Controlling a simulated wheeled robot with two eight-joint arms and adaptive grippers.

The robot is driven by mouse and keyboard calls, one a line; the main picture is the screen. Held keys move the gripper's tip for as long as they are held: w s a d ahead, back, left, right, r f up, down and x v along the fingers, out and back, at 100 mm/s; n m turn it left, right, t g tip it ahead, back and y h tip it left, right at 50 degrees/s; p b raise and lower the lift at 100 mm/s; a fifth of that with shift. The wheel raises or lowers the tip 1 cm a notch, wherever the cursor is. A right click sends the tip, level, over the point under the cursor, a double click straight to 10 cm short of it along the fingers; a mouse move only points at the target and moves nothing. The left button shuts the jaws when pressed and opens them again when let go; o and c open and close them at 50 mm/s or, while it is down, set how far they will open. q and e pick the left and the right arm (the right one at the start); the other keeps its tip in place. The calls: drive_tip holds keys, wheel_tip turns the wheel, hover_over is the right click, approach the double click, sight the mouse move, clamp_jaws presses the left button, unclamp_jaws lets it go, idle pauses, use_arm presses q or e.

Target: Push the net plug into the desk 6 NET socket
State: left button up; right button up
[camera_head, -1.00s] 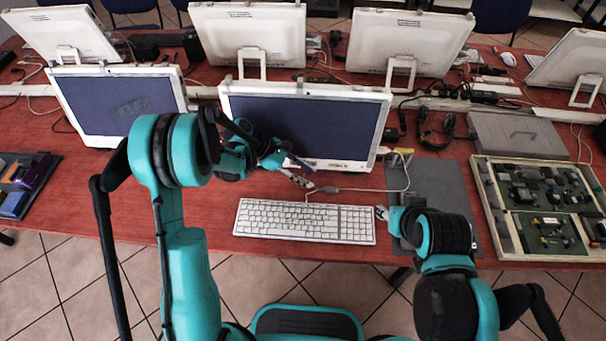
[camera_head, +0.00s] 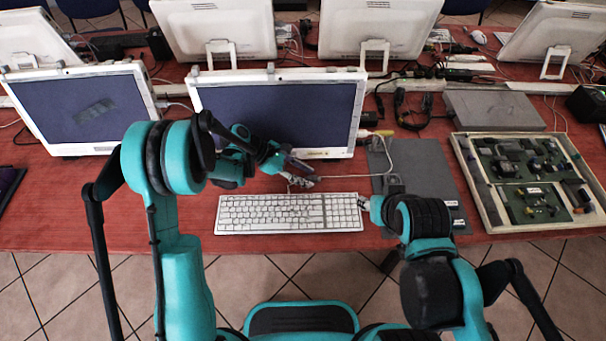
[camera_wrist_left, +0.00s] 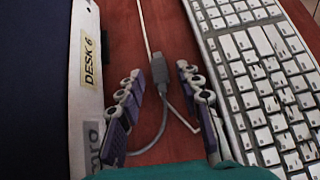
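A grey plug (camera_wrist_left: 158,72) with a thin cable lies between the spread fingers of my left gripper (camera_wrist_left: 160,100) in the left wrist view. I cannot read a NET mark on it. The fingers stand apart on both sides of it without visible contact. In the head view my left gripper (camera_head: 300,180) is low between the monitor and the keyboard and largely hides the plug. A "DESK 6" label (camera_wrist_left: 91,62) is on the pale monitor edge. I cannot make out a NET socket. My right gripper (camera_head: 364,203) is at the keyboard's right end, its fingers too small to judge.
The white keyboard (camera_head: 290,214) lies just in front of my left gripper. The desk monitor (camera_head: 275,110) stands close behind it. A pale cable (camera_head: 388,160) loops over a grey mat (camera_head: 425,170). A tray of circuit boards (camera_head: 466,181) is at the right.

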use_arm(q)
clamp_jaws()
drive_tip(key=shift+r+p, duration=2.15)
drive_tip(key=shift+r, duration=1.4)
